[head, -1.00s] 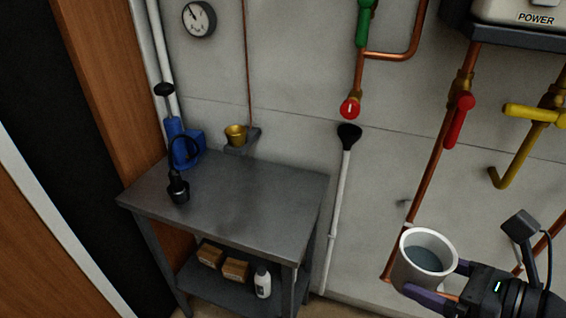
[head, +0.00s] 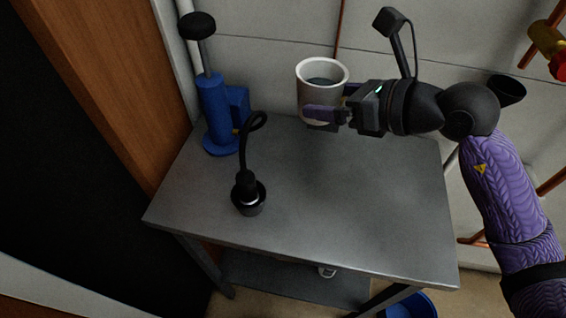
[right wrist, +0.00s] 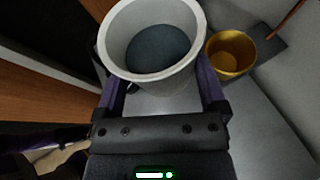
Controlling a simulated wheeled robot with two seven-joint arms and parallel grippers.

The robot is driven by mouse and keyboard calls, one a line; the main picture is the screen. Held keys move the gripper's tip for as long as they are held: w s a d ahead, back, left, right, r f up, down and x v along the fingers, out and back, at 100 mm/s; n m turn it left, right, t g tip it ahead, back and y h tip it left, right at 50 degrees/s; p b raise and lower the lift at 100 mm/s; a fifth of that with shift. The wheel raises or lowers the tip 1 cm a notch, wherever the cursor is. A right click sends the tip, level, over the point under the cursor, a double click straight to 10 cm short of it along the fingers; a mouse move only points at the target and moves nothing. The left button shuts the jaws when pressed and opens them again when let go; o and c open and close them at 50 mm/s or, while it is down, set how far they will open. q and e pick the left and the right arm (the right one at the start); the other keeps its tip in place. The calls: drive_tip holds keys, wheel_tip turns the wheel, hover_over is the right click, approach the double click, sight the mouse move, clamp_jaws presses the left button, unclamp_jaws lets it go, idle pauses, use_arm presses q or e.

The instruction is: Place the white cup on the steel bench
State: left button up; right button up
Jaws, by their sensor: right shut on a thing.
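The white cup (head: 318,98) is upright in my right gripper (head: 330,112), over the back part of the steel bench (head: 340,190). In the right wrist view the cup (right wrist: 155,85) sits between the two purple fingers of the gripper (right wrist: 160,95), which is shut on it. The cup has a dark grey-blue inside. The bench top (right wrist: 255,125) shows below and beside it. I cannot tell the exact gap between the cup's bottom and the bench. My left gripper is not in view.
A blue pump-like tool (head: 215,110) stands at the bench's back left. A black lamp with a bent neck (head: 248,190) stands at the left front. A brass cup (right wrist: 232,52) is near the white cup in the right wrist view. The bench's middle and right are clear.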

sight(315, 183)
drive_tip(key=f+b, duration=0.2)
drive_tip(key=f, duration=0.4)
drive_tip(key=f+b, duration=0.3)
drive_tip(key=f, duration=0.3)
drive_tip(key=f+b, duration=0.2)
drive_tip(key=f, duration=0.4)
drive_tip(key=shift+w+a, duration=0.15)
drive_tip(key=shift+w, duration=0.15)
drive_tip(key=shift+f, duration=0.25)
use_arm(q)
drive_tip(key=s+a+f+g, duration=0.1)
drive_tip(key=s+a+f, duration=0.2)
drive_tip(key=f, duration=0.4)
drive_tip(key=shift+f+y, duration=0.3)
use_arm(e)
drive_tip(key=shift+r, duration=0.15)
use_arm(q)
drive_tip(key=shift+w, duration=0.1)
use_arm(e)
drive_tip(key=shift+f, duration=0.2)
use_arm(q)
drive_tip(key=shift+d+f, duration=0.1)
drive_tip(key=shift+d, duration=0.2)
use_arm(e)
drive_tip(key=o, duration=1)
